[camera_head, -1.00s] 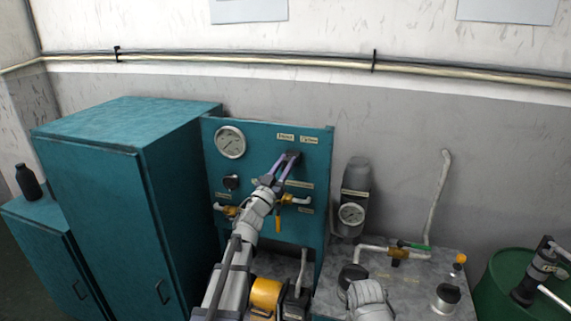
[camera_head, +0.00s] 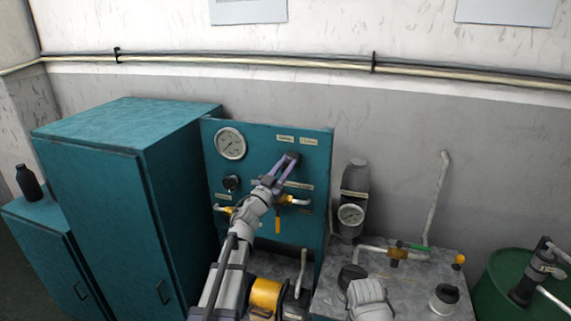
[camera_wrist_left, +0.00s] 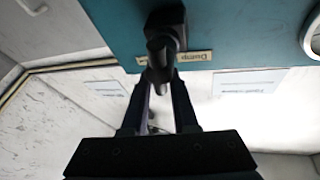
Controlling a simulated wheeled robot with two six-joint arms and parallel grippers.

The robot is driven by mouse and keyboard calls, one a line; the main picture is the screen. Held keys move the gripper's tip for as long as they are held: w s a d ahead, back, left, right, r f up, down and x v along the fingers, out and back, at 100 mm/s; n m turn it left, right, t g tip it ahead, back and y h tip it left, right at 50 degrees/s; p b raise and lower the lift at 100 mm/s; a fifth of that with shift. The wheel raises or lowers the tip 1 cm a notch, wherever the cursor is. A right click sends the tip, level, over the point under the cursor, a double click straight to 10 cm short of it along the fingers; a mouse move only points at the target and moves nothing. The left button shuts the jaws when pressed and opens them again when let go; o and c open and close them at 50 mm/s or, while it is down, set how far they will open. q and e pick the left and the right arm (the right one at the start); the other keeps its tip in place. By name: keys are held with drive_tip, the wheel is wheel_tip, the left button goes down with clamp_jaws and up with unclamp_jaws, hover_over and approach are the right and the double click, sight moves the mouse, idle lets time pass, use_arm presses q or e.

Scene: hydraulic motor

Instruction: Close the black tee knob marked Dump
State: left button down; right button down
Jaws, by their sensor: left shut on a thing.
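The black tee knob (camera_wrist_left: 163,35) marked Dump is on the teal panel (camera_head: 265,225). In the left wrist view its label (camera_wrist_left: 192,57) reads upside down beside it. My left gripper (camera_head: 289,158) reaches up to the knob in the head view, and its fingers are shut on the knob's stem end in the left wrist view (camera_wrist_left: 160,82). In the head view the knob is mostly hidden behind the fingertips.
The panel also carries a round gauge (camera_head: 230,143), a smaller black knob (camera_head: 232,183) and yellow-fitted valves (camera_head: 289,200) under my wrist. A teal cabinet (camera_head: 110,200) stands at left. A grey bench (camera_head: 400,275) with pipework and a green drum (camera_head: 500,290) are at right.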

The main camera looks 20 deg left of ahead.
use_arm(q)
drive_tip(key=m, duration=0.2)
drive_tip(key=m+g+h+p, duration=0.1)
drive_tip(key=m, duration=0.1)
drive_tip(key=m+g+p, duration=0.1)
drive_tip(key=m, duration=0.1)
drive_tip(key=shift+d+h, duration=0.3)
drive_tip(key=shift+d+f+m+g+y+p, duration=0.25)
drive_tip(key=shift+m+g+p, duration=0.5)
drive_tip(key=shift+m+p, duration=0.75)
drive_tip(key=shift+f+m+g+y+p, duration=0.15)
drive_tip(key=shift+f+m+g+p, duration=0.45)
drive_tip(key=shift+m, duration=1.35)
drive_tip(key=shift+d+f+m+g+y+p, duration=0.1)
drive_tip(key=shift+d+m+g+y+p, duration=0.1)
drive_tip(key=shift+m+g+p, duration=1.05)
drive_tip(key=shift+w+a+m+t+p, duration=0.1)
drive_tip(key=shift+m+t+p, duration=0.25)
drive_tip(key=shift+m, duration=0.35)
drive_tip(key=c, duration=0.9)
unclamp_jaws()
drive_tip(key=shift+o, duration=0.7)
drive_tip(key=shift+f, duration=0.1)
